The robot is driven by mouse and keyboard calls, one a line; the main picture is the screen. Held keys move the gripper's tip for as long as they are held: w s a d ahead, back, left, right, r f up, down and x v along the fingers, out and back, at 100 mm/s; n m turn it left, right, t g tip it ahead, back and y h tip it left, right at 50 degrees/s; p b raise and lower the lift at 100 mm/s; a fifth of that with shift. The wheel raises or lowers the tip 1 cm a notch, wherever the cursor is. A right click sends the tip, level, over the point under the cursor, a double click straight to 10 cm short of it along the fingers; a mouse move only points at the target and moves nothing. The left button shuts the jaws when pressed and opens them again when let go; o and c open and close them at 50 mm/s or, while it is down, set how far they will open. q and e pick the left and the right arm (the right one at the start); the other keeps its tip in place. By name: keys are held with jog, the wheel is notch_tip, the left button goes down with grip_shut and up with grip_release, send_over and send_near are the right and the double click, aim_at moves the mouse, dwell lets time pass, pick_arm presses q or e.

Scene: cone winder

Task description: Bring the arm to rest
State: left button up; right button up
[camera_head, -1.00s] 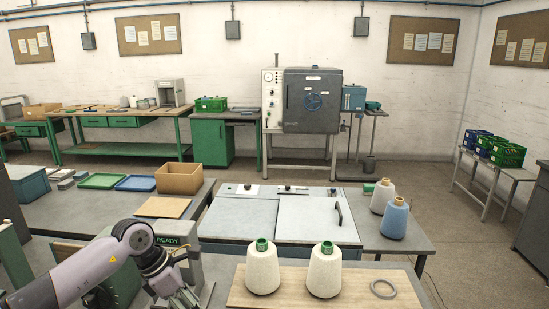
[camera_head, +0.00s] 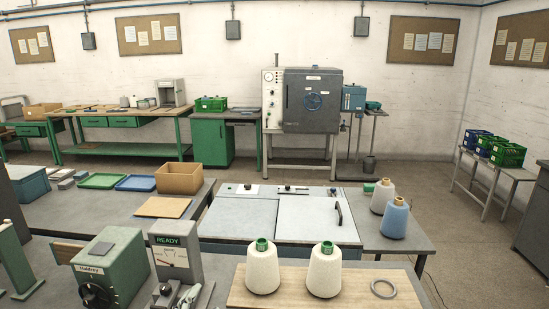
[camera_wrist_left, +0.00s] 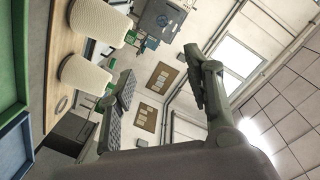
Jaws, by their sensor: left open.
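My left gripper (camera_wrist_left: 158,68) shows in the left wrist view, with its two fingers spread wide apart and nothing between them. Neither my left arm nor its gripper shows in the head view. My right gripper is in neither view. Two cream yarn cones stand upright on a wooden board (camera_head: 350,289) in the head view, a left cone (camera_head: 262,272) and a right cone (camera_head: 324,272). They also show, turned sideways, at the left of the left wrist view, apart from the fingers.
A green box with a knob (camera_head: 110,268) and a grey meter reading READY (camera_head: 177,258) stand at the front left. A grey ring (camera_head: 383,288) lies on the board. A white cone (camera_head: 383,197) and a blue cone (camera_head: 394,219) stand behind to the right.

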pick_arm(q)
jog(key=s+a+f+n+g+y, duration=0.1)
jog(key=s+a+f+n+g, duration=0.25)
jog(key=s+f, duration=0.25)
jog(key=s+a+f+n+g+y, duration=0.1)
jog(key=s+a+f+n+g, duration=0.2)
jog(key=s+f, duration=0.35)
jog(key=s+d+f+n+g, duration=0.1)
jog(key=s+f+g, duration=0.2)
jog(key=s, duration=0.4)
jog(key=s+f+n+g, duration=0.1)
jog(key=s+f+g, duration=0.25)
jog(key=s, duration=0.35)
notch_tip(320, 180, down, 26)
jog(key=s+g, duration=0.2)
jog(key=s+a+f+g, duration=0.1)
jog(key=s+a+f, duration=0.1)
jog(key=s+f, duration=1.4)
jog(key=shift+s+a+f+h, duration=0.15)
jog(key=shift+s+a+h, duration=0.15)
